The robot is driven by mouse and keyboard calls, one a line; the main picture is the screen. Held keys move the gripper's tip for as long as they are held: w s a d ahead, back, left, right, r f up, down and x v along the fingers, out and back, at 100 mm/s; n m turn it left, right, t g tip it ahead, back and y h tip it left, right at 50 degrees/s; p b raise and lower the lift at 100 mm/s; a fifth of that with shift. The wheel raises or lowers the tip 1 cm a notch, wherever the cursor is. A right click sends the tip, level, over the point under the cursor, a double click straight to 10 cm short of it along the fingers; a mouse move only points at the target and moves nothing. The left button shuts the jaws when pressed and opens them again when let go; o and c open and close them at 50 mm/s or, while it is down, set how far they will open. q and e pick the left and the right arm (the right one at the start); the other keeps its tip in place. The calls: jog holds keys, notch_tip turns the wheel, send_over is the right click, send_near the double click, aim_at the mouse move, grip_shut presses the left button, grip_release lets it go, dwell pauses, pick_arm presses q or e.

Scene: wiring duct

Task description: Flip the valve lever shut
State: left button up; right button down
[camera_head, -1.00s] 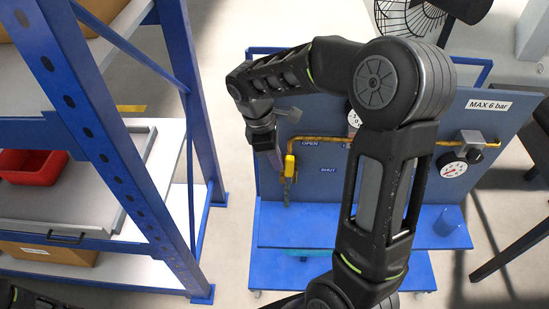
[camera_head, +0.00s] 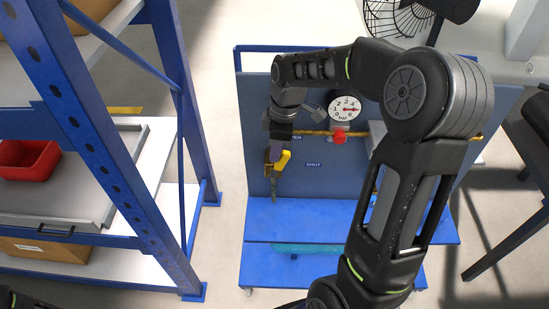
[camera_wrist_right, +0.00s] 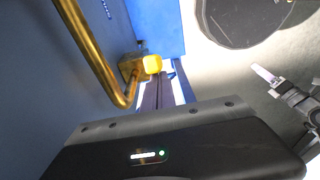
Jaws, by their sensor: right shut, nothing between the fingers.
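The yellow valve lever (camera_head: 283,160) sits at the left end of the brass pipe on the blue-grey panel, slanting down to the left. It also shows in the right wrist view (camera_wrist_right: 152,64), beside the brass fitting. My right gripper (camera_head: 274,182) points down at the lever's left side; its fingers (camera_wrist_right: 163,92) are shut and empty. They look close to the lever, but I cannot tell whether they touch it. A SHUT label (camera_head: 313,164) is right of the lever; the OPEN label is partly covered by my arm. A gripper-like part (camera_wrist_right: 290,97), possibly my left one, shows at the wrist view's right.
A pressure gauge (camera_head: 344,106) and a red knob (camera_head: 339,137) are on the pipe to the right. A blue shelf rack (camera_head: 100,150) with a red bin (camera_head: 28,158) stands at the left. The blue ledge (camera_head: 330,221) below the panel looks mostly clear.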

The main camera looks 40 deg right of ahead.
aim_at(289, 154)
jog(key=s+d+b, duration=0.1)
jog(key=s+d+f+t+y+b, duration=0.1)
jog(key=b, duration=0.1)
jog(key=shift+d+f, duration=0.15)
jog(key=shift+d, duration=0.2)
jog(key=s+d+f+b, duration=0.3)
jog(key=d+f+b, duration=0.1)
jog(key=b, duration=0.3)
jog(key=shift+s+d+f+y, duration=0.15)
jog(key=shift+f+y, duration=0.15)
jog(key=shift+f, duration=0.2)
jog(key=shift+s+f, duration=0.1)
